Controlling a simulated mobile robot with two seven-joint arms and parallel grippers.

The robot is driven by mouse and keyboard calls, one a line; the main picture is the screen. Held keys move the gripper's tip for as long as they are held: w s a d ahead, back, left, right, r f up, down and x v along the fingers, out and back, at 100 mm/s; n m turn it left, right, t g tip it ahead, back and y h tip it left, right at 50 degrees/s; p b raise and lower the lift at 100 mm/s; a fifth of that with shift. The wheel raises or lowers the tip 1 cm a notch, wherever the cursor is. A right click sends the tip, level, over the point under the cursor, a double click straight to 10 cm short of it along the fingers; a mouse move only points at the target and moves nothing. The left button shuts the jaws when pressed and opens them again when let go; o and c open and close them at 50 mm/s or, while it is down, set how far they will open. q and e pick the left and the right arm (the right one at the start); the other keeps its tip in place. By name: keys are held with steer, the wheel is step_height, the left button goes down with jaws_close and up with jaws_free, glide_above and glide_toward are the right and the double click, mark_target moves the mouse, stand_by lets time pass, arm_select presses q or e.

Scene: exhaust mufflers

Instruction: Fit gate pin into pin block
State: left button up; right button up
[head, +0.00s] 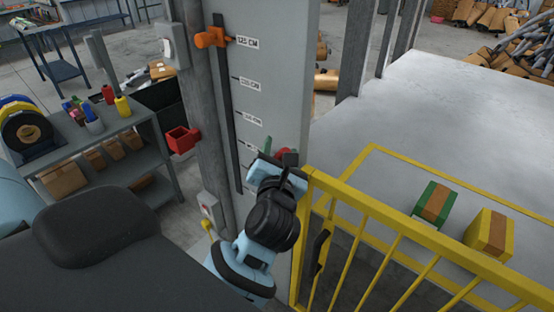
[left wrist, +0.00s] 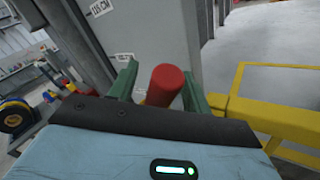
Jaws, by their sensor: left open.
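My left gripper (head: 279,153) is at the gate post end of the yellow gate (head: 420,235), mostly hidden behind its own wrist in the head view. In the left wrist view its green fingers are open, one on each side of a red cylinder (left wrist: 165,86), which looks like the gate pin. I cannot tell whether the fingers touch it. Its lower end is hidden by the gripper body. My right gripper is not in view.
A grey panel (head: 285,70) with a height scale and an orange knob (head: 212,38) stands beside my left arm. A shelf (head: 150,125) with bottles and boxes is at left.

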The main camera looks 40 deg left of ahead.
arm_select(q)
steer(key=shift+s, duration=0.1)
steer(key=shift+c, duration=1.2)
jaws_close()
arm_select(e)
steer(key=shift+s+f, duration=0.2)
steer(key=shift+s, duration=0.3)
arm_select(q)
steer(key=shift+r, duration=0.25)
step_height(320, 180, up, 10)
steer(key=p, duration=0.1)
steer(key=shift+f+p, duration=0.2)
steer(key=shift+p, duration=0.2)
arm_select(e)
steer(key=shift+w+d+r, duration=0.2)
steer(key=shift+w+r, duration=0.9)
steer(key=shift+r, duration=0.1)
